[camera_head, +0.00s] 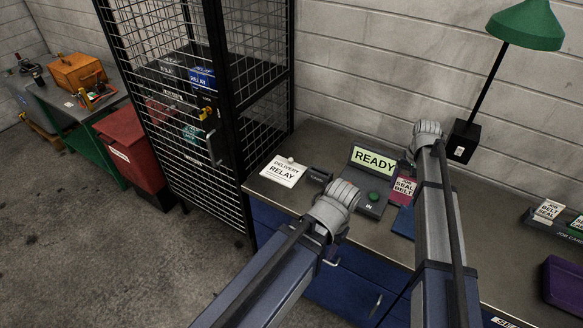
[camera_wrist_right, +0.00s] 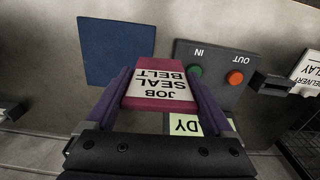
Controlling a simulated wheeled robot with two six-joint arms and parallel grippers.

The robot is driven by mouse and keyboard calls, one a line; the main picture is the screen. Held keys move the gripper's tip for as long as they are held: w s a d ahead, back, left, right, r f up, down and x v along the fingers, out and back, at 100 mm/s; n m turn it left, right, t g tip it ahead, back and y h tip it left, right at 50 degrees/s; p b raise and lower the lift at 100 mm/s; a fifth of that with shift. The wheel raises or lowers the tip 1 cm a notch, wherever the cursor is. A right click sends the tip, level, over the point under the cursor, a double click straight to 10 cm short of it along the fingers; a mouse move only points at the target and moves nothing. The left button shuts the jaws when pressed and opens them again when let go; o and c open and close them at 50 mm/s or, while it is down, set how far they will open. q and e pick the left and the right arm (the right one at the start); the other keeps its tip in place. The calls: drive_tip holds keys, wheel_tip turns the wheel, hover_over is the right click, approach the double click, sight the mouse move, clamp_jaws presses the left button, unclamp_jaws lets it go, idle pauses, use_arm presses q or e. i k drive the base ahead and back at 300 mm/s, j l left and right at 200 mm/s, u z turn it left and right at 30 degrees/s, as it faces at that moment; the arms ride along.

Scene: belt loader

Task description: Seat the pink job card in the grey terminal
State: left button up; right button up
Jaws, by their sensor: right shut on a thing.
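The pink job card, with a white label reading JOB SEAL BELT, shows in the head view (camera_head: 404,189) and in the right wrist view (camera_wrist_right: 160,102). My right gripper (camera_wrist_right: 161,78) is shut on the card, one finger on each side. The grey terminal (camera_head: 361,207) lies left of the card in the head view, with a READY screen (camera_head: 374,160) and a green button. In the right wrist view the terminal (camera_wrist_right: 210,57) shows IN and OUT buttons; my gripper partly hides the screen. The card's contact with the terminal is unclear. My left arm's end is in front; its gripper is hidden.
A blue mat (camera_wrist_right: 112,48) lies beside the card on the grey bench. A DELIVERY RELAY sign (camera_head: 283,172) and a small dark block (camera_head: 319,176) are left of the terminal. A green lamp (camera_head: 525,24) stands behind. A card rack (camera_head: 552,229) and purple bin (camera_head: 565,286) are right.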

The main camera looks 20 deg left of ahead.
sight(370, 169)
drive_tip(key=i+j, duration=0.1)
drive_tip(key=j, duration=0.7)
drive_tip(key=i+j, duration=0.15)
drive_tip(key=j, duration=0.2)
drive_tip(key=i+j, duration=0.2)
drive_tip(key=i, duration=0.15)
drive_tip(key=i+j, duration=0.15)
drive_tip(key=i, duration=0.2)
drive_tip(key=u, duration=0.05)
